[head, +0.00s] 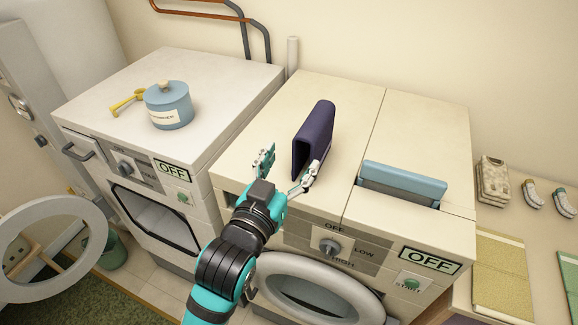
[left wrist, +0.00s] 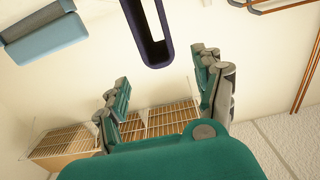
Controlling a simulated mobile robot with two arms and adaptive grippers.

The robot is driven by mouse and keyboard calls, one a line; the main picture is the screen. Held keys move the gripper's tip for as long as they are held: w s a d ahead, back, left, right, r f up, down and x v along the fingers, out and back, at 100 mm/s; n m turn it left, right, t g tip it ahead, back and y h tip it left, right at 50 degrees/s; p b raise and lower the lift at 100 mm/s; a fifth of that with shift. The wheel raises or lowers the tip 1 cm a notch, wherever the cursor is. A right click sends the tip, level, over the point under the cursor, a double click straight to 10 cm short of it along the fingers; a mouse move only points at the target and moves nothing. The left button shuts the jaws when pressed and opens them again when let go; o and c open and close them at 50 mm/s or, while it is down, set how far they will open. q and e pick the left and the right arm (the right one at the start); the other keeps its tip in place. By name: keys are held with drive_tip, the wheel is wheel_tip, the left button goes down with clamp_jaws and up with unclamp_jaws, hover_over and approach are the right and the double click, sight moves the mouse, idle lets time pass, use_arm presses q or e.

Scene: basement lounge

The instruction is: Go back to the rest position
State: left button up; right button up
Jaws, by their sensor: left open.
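My left gripper (head: 287,172) reaches in from the bottom of the head view, above the front part of the right machine's top. Its fingers are spread and nothing is between them. A dark purple folded item (head: 316,140), like a folded cloth, stands upright on that top, just beyond the gripper. One finger overlaps its lower edge in the head view. In the left wrist view the purple item (left wrist: 150,35) shows at the top, beyond the open fingers (left wrist: 163,92); I cannot tell if they touch. My right gripper is not in view.
The left machine (head: 95,105) has its round door (head: 12,215) open and carries a blue powder tin (head: 168,105) and a yellow scoop (head: 127,101). The right machine (head: 420,120) has a raised blue-grey flap (head: 403,182). Folded cloths (head: 500,260) and rolled socks (head: 562,200) lie at right.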

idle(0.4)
use_arm(q)
drive_tip(key=s+a+f+g+y, duration=0.1)
drive_tip(key=s+a+f+g, duration=0.15)
drive_tip(key=f, duration=0.25)
drive_tip(key=s+a+f+n+g+y, duration=0.1)
drive_tip(key=s+a+f+g, duration=0.15)
drive_tip(key=f, duration=0.25)
drive_tip(key=s+a+f+g+y, duration=0.1)
drive_tip(key=a+f, duration=0.2)
drive_tip(key=f, duration=0.2)
drive_tip(key=s+a+f+g+y, duration=0.1)
drive_tip(key=s+a+f+g, duration=0.3)
drive_tip(key=s+f, duration=0.3)
drive_tip(key=s+a+f+g+y, duration=0.1)
drive_tip(key=s+a+f+g, duration=0.4)
drive_tip(key=s, duration=0.4)
wheel_tip(320, 180, down, 28)
drive_tip(key=s+b, duration=0.2)
drive_tip(key=b, duration=0.1)
drive_tip(key=s+a+f+g+b, duration=0.1)
drive_tip(key=s+a+f+b, duration=0.1)
drive_tip(key=s+f, duration=1.4)
wheel_tip(320, 180, down, 4)
drive_tip(key=shift+s+a+r+y+b, duration=0.2)
drive_tip(key=shift+s+y+b, duration=0.1)
drive_tip(key=shift+b, duration=0.2)
